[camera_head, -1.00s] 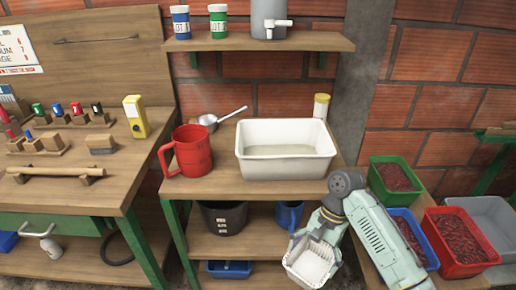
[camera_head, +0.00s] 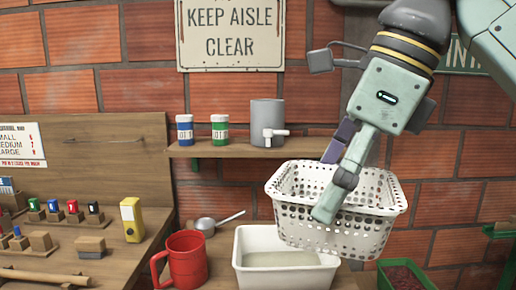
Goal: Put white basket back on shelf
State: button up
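The white perforated basket (camera_head: 300,222) hangs upright, slightly tilted, in the air in front of the brick wall. My gripper (camera_head: 328,185) reaches down from the upper right and is shut on the basket's wall, with one finger in front of it; the other fingertip is hard to make out. The wooden wall shelf (camera_head: 232,151) is behind and to the left. The basket's top overlaps the shelf's right end in the picture, and its base is lower than the board. The inside of the basket is partly hidden by my gripper.
On the shelf stand a blue-label jar (camera_head: 185,130), a green-label jar (camera_head: 219,130) and a grey spigot container (camera_head: 267,115); its right part looks free. Below are a white tub (camera_head: 290,282) and a red jug (camera_head: 187,262). A sign (camera_head: 231,35) hangs above.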

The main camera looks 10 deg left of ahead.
aim_at(318, 145)
jog(key=i, duration=1.45)
